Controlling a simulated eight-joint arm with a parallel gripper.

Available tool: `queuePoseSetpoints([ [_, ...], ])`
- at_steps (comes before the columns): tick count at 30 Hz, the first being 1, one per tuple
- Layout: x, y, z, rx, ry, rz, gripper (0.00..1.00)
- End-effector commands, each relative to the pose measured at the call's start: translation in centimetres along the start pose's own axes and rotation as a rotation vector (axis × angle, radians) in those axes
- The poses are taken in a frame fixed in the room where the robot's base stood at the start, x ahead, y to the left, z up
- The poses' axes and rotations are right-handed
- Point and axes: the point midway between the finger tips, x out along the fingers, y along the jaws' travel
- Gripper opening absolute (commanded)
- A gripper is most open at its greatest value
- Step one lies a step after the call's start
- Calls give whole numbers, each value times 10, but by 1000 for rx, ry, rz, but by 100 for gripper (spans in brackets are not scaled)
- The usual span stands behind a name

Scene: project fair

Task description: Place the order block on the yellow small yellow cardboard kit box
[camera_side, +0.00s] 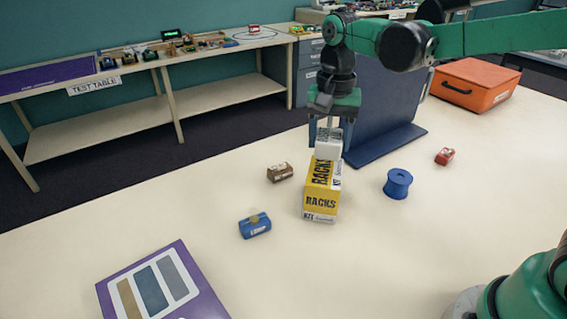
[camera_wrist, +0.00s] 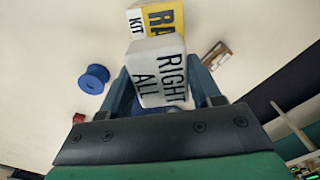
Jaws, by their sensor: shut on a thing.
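The order block, a white block with dark lettering (camera_side: 328,142), is between the blue fingers of my gripper (camera_side: 330,128). In the wrist view the block (camera_wrist: 160,72) reads "ALL RIGHT", and my gripper (camera_wrist: 163,85) has a finger on each side of it. The yellow cardboard kit box (camera_side: 321,198), marked "RACKS", stands on the table, with white lower parts. In the side view the block overlaps the box's far top end; I cannot tell whether they touch. In the wrist view the box (camera_wrist: 160,18) shows just beyond the block, partly hidden by it.
A blue spool (camera_side: 398,184) and a small red item (camera_side: 445,156) lie to the right. A brown item (camera_side: 280,172) and a blue item (camera_side: 255,226) lie to the left. A dark blue panel (camera_side: 385,146) and orange case (camera_side: 475,84) stand behind. A purple board (camera_side: 160,285) lies front left.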

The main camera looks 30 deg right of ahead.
Motion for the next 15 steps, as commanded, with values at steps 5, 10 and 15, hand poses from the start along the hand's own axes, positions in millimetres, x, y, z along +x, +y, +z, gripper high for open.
queuePoseSetpoints([
  [5, 16, 0, 0, 0, 0, 0, 4],
  [10, 37, 0, 0, 0, 0, 0, 4],
  [15, 40, 0, 0, 0, 0, 0, 4],
])
